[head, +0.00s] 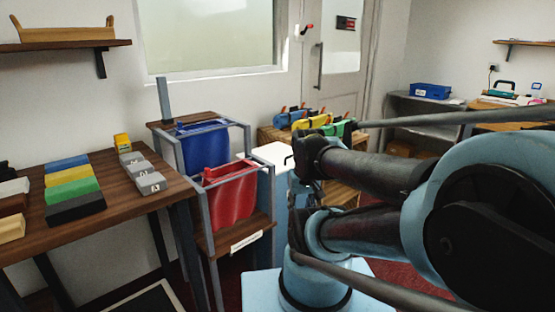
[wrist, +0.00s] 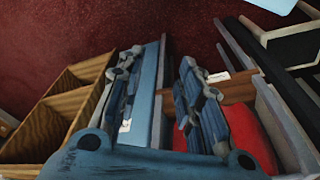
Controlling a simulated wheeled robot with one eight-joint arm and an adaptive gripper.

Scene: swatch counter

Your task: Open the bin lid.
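The bin is a narrow light-blue body between the cart and the wooden rack. In the head view its pale, flat lid (head: 272,154) looks closed, and my arm hides part of the bin. In the wrist view a light-blue panel (wrist: 149,82), which seems to be the bin, shows between and beyond my fingers. My gripper (wrist: 158,62) is open, its two fingers well apart with nothing between them. I cannot tell whether a finger touches the bin.
A cart with a red sling (head: 230,196) and a blue sling (head: 204,150) stands left of the bin. A wooden rack (wrist: 72,92) stands close on its other side. A table (head: 110,210) with colored blocks is at left. Red floor (wrist: 100,25) shows beyond.

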